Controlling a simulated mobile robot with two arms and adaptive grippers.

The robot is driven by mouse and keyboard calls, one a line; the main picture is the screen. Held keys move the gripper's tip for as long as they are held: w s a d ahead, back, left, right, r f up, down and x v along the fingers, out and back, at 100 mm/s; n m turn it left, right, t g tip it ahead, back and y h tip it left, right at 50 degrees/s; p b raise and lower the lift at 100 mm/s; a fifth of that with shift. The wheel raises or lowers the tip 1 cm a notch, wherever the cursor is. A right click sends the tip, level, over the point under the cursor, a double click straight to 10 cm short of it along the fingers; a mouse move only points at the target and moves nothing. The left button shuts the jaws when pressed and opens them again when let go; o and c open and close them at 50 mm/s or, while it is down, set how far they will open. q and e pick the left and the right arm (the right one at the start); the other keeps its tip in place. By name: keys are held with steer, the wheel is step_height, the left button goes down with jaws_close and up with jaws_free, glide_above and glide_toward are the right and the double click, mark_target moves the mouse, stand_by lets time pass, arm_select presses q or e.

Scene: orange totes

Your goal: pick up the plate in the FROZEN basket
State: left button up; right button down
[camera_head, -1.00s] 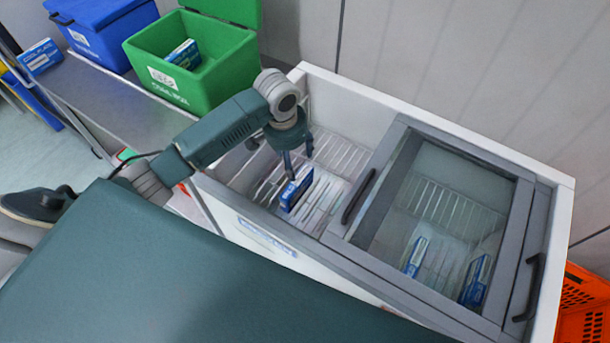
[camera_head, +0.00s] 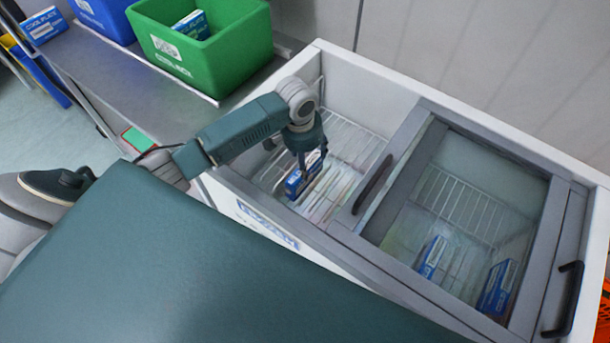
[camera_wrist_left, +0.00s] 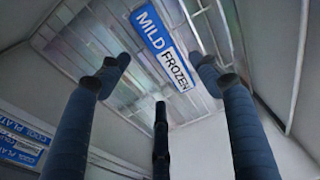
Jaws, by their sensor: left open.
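A blue-and-white plate pack (camera_head: 301,181) stands on edge in the open left part of the white chest freezer (camera_head: 345,85), on a wire basket (camera_head: 352,143). In the left wrist view the plate (camera_wrist_left: 160,42) shows as a narrow strip reading "MILD FROZEN". My left gripper (camera_head: 302,164) points down right above the plate, with its fingers partly overlapping it in the head view. In the wrist view the open fingers (camera_wrist_left: 160,78) spread around the strip, with no visible grip on it. My right gripper is not in view.
A sliding glass lid (camera_head: 470,200) with dark handles covers the freezer's right part; two blue packs (camera_head: 432,256) (camera_head: 497,287) lie below it. A green box (camera_head: 205,55) and a blue box (camera_head: 105,18) stand on the grey counter at left. An orange tote (camera_head: 603,310) is at right.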

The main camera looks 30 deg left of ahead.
mark_target(308, 168)
arm_select(q)
steer(key=shift+w+a+f, duration=0.1)
steer(key=shift+w+f, duration=0.1)
steer(key=shift+f, duration=0.95)
steer(key=shift+w+a+f, duration=0.1)
steer(key=shift+w+f, duration=0.15)
steer(key=shift+f, duration=0.95)
steer(key=shift+w+f, duration=0.2)
steer(key=shift+f, duration=0.95)
steer(key=shift+r, duration=0.1)
jaws_close()
